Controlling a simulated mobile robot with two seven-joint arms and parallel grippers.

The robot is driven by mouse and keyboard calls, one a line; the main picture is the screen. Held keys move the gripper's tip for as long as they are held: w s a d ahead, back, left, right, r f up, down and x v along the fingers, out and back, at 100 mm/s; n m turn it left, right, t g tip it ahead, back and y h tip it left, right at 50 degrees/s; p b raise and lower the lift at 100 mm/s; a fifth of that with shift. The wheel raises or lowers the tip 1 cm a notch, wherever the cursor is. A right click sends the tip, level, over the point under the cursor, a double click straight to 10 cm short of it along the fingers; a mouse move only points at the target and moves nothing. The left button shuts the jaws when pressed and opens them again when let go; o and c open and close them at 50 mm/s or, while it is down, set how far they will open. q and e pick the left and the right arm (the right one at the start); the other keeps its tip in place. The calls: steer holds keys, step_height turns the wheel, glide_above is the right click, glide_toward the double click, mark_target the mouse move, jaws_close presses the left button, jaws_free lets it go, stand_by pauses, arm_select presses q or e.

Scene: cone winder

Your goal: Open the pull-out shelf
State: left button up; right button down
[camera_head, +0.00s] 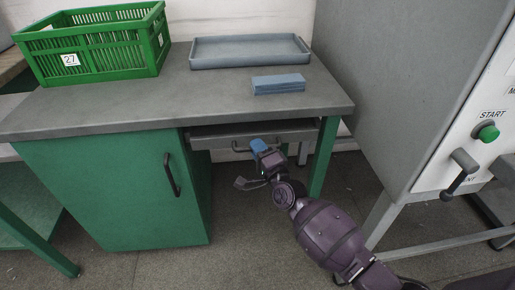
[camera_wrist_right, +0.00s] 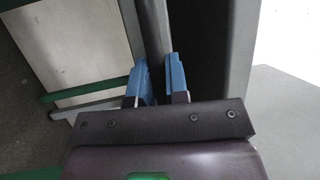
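The grey pull-out shelf (camera_head: 220,140) sits under the worktop, right of the green cabinet, with its front close to the worktop's front edge. The blue fingertips are at the handle. In the right wrist view, the fingers of my right gripper (camera_wrist_right: 158,88) stand a little apart, with a grey surface behind the gap. I cannot tell whether they grip the handle. My left gripper is not in view.
A green crate (camera_head: 105,60), a grey tray (camera_head: 250,63) and a blue-grey stack (camera_head: 278,84) are on the worktop (camera_head: 150,100). The green cabinet (camera_head: 110,190) stands left of the shelf. A grey machine (camera_head: 400,90) stands at right. The floor below the shelf is clear.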

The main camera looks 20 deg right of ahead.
steer(key=shift+s, duration=0.15)
arm_select(q)
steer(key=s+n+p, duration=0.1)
steer(key=p, duration=0.2)
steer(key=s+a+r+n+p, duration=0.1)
steer(key=p, duration=0.2)
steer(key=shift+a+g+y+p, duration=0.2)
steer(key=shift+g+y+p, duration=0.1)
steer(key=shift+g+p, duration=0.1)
arm_select(e)
steer(key=s+a, duration=0.3)
steer(key=s, duration=0.7)
steer(key=s+a, duration=0.3)
steer(key=s, duration=0.8)
steer(key=s+a, duration=0.3)
steer(key=s, duration=0.7)
steer(key=shift+s, duration=0.25)
steer(key=c, duration=1.1)
jaws_free()
steer(key=shift+c, duration=0.2)
